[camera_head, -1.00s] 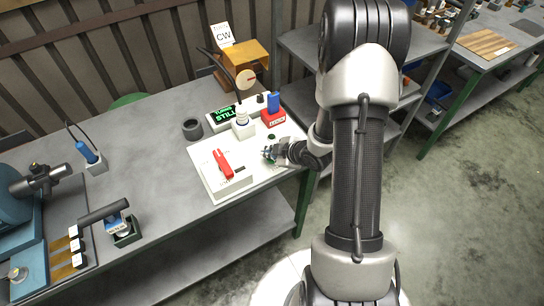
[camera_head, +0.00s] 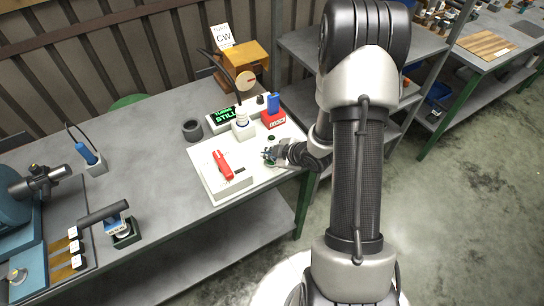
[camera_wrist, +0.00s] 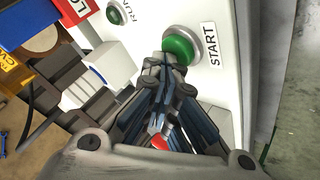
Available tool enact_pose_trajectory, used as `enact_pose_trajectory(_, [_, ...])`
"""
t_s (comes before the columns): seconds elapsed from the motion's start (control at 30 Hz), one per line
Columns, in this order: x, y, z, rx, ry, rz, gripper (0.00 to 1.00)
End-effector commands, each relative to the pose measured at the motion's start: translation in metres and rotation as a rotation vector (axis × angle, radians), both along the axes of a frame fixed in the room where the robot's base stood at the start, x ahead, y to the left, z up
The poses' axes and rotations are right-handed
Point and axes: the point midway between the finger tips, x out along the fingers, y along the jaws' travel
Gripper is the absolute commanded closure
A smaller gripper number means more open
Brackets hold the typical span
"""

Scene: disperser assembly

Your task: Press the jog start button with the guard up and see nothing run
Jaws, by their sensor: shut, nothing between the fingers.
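The green START button (camera_wrist: 180,46) sits in a silver ring on the white panel, beside its START label (camera_wrist: 211,45) in the wrist view. My gripper (camera_wrist: 167,62) is shut and empty, its fingertips at the button's lower edge. I cannot tell whether they touch or press it. In the head view my gripper (camera_head: 268,155) is low over the right side of the white panel (camera_head: 207,178) and mostly hides the button. The display (camera_head: 224,115) behind the panel reads STILL on its lower line. I cannot make out the guard for certain.
A red-handled part (camera_head: 223,163) lies on the panel's left side. The RUN lamp (camera_wrist: 115,13) looks dark green. The bench's middle is clear.

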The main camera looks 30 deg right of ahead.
Motion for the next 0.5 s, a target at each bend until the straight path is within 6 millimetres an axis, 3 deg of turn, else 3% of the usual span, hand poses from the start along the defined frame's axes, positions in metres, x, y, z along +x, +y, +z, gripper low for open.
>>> enact_pose_trajectory(0.3, [0.0, 0.0, 0.02, 0.0, 0.0, 0.0, 1.0])
enact_pose_trajectory(0.5, [0.0, 0.0, 0.02, 0.0, 0.0, 0.0, 1.0])
